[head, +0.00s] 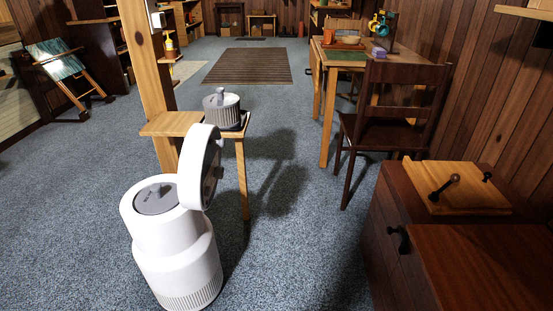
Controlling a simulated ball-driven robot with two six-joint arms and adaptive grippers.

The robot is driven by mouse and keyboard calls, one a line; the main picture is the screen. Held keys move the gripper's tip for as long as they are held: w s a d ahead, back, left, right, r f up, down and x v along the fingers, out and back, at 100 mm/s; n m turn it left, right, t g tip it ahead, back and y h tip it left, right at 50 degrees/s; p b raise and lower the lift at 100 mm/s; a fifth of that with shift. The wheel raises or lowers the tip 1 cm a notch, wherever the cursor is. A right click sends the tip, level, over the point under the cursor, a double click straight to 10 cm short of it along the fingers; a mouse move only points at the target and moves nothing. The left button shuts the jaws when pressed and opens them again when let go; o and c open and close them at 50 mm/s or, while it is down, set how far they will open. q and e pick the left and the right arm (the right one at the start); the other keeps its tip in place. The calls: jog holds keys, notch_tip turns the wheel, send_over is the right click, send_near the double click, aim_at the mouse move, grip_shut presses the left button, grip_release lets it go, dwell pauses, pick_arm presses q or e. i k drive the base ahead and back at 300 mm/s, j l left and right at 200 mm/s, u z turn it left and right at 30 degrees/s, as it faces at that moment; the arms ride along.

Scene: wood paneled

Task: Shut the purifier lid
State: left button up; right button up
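The white purifier (178,262) stands on the carpet at the lower left. It is a rounded cylinder with a slotted band near its base. Its round lid (194,165) is open and stands nearly upright at the right side of the top, its underside facing right. A grey disc (156,198) shows in the uncovered top. Neither of my grippers is in view, and nothing is touching the lid.
A wooden post (148,75) and a small stand with a grey ribbed pot (222,110) are just behind the purifier. A dark cabinet (480,265) fills the lower right. A chair (392,128) stands by a desk. Carpet is clear between purifier and cabinet.

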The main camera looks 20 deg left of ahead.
aim_at(200, 153)
jog(key=u, duration=0.9)
